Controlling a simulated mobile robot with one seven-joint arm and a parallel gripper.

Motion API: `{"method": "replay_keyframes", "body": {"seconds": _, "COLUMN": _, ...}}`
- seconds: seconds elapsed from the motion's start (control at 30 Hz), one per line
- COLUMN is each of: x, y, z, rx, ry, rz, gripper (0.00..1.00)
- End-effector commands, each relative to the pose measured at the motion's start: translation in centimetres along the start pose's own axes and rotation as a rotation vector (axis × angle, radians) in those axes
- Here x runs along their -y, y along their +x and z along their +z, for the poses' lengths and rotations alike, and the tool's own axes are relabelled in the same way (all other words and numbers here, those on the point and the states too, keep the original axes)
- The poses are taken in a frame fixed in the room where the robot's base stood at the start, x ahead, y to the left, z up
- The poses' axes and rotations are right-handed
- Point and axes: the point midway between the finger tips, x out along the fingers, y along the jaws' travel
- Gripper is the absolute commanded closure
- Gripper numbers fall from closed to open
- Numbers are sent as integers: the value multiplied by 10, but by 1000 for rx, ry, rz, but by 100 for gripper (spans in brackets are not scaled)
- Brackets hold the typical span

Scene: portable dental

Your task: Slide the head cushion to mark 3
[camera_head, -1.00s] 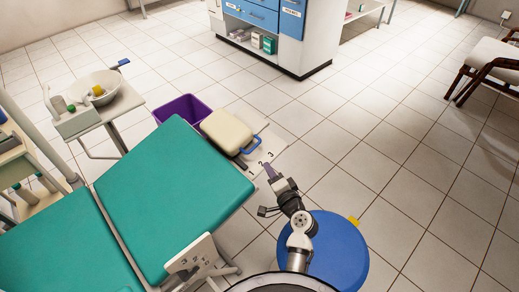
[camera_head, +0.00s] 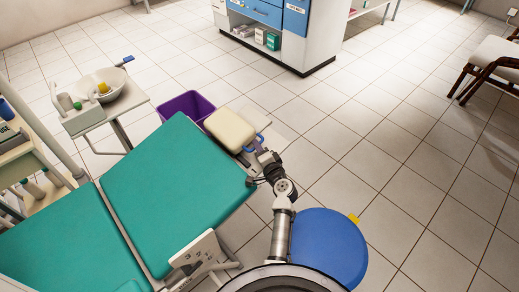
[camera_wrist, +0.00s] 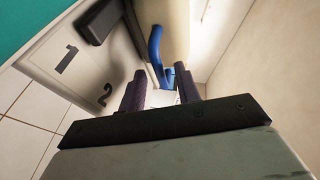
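The head cushion (camera_head: 230,130) is a beige padded block beyond the far right corner of the green chair. Its blue handle (camera_head: 255,143) sticks out on the right side. In the wrist view the cushion (camera_wrist: 170,25) is at the top, with the blue handle (camera_wrist: 156,45) hanging towards my fingers. My gripper (camera_wrist: 160,88) is open, its two dark fingers apart, with the handle's lower end at or just beyond the gap. Contact cannot be told. Marks 1 (camera_wrist: 66,59) and 2 (camera_wrist: 105,95) show on the pale plate; mark 3 is not visible.
The green chair (camera_head: 175,180) lies left of my arm. A purple bin (camera_head: 185,105) stands behind the cushion. A blue round stool (camera_head: 328,248) is right of my arm. A side table with a white bowl (camera_head: 103,92) is at left.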

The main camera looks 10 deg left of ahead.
Motion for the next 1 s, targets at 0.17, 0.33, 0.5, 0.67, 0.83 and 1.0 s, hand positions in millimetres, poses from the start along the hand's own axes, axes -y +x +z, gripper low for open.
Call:
{"method": "replay_keyframes", "body": {"seconds": 0.17, "x": 0, "y": 0, "z": 0, "rx": 0, "ry": 0, "rz": 0, "gripper": 90}}
{"method": "replay_keyframes", "body": {"seconds": 0.33, "x": 0, "y": 0, "z": 0, "rx": 0, "ry": 0, "rz": 0, "gripper": 100}}
{"method": "replay_keyframes", "body": {"seconds": 0.5, "x": 0, "y": 0, "z": 0, "rx": 0, "ry": 0, "rz": 0, "gripper": 100}}
{"method": "replay_keyframes", "body": {"seconds": 0.67, "x": -2, "y": 4, "z": -13, "rx": -5, "ry": 0, "rz": -3, "gripper": 100}}
{"method": "replay_keyframes", "body": {"seconds": 0.83, "x": -4, "y": 16, "z": -52, "rx": -8, "ry": -2, "rz": -5, "gripper": 100}}
{"method": "replay_keyframes", "body": {"seconds": 1.0, "x": -2, "y": 26, "z": -85, "rx": -7, "ry": -2, "rz": -4, "gripper": 100}}
